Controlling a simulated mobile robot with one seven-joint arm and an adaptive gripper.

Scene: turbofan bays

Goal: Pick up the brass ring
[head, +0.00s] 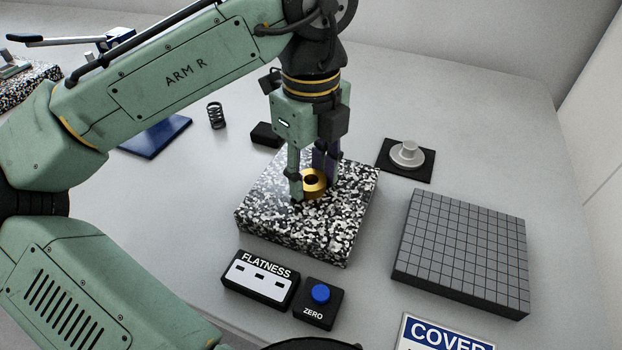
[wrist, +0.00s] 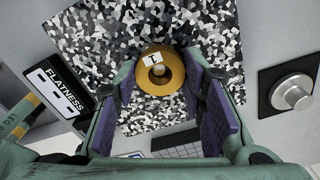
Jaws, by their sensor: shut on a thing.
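The brass ring (head: 314,182) is at the fingertips of my gripper (head: 315,178), over the speckled black-and-white block (head: 342,225). My gripper points down and is shut on the ring, with a finger on either side of it. The speckled block (wrist: 90,40) fills much of that view behind the ring. I cannot tell whether the ring touches the block or hangs just above it.
A FLATNESS box (head: 260,279) and a ZERO box with a blue button (head: 320,294) stand in front of the block. A grey gridded plate (head: 462,250) lies to the right. A metal knob on a black pad (head: 407,155) is behind it. A spring (head: 216,115) stands behind left.

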